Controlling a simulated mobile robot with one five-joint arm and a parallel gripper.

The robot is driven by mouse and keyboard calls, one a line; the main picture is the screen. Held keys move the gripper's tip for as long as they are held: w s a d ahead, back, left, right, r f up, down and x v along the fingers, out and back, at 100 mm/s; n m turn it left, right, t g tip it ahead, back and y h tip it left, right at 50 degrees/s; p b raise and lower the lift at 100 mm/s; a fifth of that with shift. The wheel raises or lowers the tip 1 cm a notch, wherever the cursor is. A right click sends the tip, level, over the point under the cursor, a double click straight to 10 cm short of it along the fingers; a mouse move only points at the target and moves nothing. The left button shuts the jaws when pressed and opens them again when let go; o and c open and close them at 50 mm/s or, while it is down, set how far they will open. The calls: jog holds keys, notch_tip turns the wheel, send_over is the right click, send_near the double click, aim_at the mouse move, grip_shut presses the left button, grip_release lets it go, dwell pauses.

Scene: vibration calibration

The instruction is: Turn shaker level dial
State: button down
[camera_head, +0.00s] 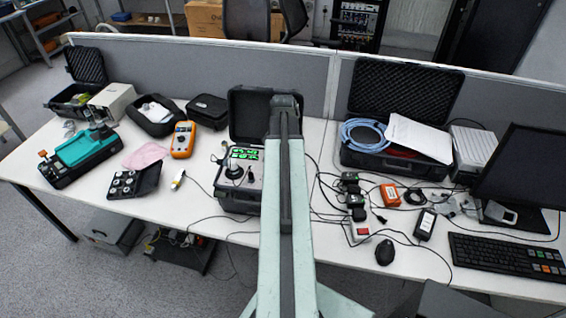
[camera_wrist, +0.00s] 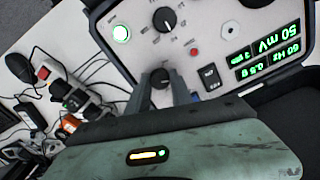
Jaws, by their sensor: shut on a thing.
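The calibrator case (camera_head: 238,205) stands open on the desk in the head view, its right part covered by my arm. In the wrist view its light panel (camera_wrist: 225,25) appears upside down. My gripper (camera_wrist: 162,88) is shut on a small black dial (camera_wrist: 160,76) at the panel's edge nearest me. The dial's labels are hidden or too small to read. A larger black knob (camera_wrist: 165,19) with a printed scale sits farther off. The lit display (camera_wrist: 265,50) reads 50 mV, 60 Hz and 0.5 g.
A green lamp (camera_wrist: 121,33), a red button (camera_wrist: 194,52) and a black rocker switch (camera_wrist: 209,75) sit near the held dial. Cables and small boxes lie right of the case, with a mouse (camera_head: 385,252) and keyboard (camera_head: 505,257). An orange multimeter (camera_head: 183,139) is left.

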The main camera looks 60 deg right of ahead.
jog(key=c, duration=1.4)
grip_release()
jog(key=shift+r, duration=0.1)
notch_tip(320, 180, up, 8)
jog(key=p, duration=0.8)
jog(key=shift+f, duration=0.2)
